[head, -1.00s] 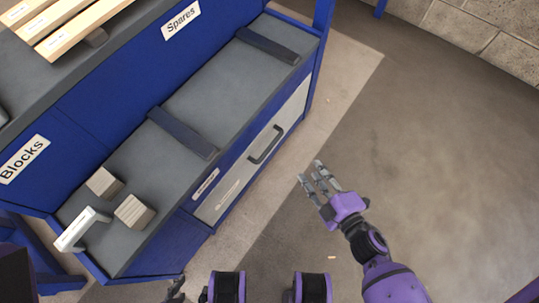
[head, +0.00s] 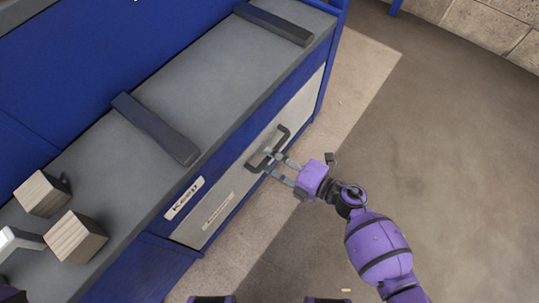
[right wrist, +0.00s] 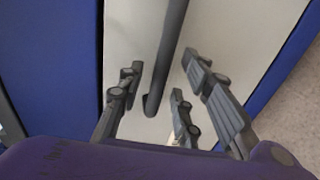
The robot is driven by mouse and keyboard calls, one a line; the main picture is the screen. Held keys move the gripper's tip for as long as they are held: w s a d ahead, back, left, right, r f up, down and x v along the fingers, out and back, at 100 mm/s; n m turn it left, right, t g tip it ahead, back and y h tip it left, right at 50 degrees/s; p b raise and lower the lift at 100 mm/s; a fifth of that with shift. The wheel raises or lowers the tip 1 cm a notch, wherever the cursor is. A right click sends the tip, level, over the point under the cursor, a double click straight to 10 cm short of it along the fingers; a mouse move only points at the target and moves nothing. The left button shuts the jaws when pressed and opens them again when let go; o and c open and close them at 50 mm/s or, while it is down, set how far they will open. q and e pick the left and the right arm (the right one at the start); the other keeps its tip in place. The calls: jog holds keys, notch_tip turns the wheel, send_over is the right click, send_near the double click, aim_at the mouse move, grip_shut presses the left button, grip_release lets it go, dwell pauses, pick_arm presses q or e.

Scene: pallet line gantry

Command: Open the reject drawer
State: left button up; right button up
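The reject drawer (head: 225,200) is a pale grey front in the blue bench, flush with it and closed. A small label on it is too blurred to read. Its dark bar handle (head: 283,134) also shows in the right wrist view (right wrist: 168,60). My right gripper (head: 268,162) is at the lower end of the handle. In the right wrist view the handle bar runs between its spread fingers (right wrist: 160,75), with gaps on both sides, so it is open around the bar. My left gripper is not in view.
Two wooden blocks (head: 76,237) and a white bracket-like piece (head: 18,240) are on the grey bench top (head: 220,90). Dark strips (head: 155,128) cross it. The floor (head: 440,150) to the right is clear.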

jog(key=shift+x, duration=1)
jog(key=shift+c, duration=0.5)
grip_shut()
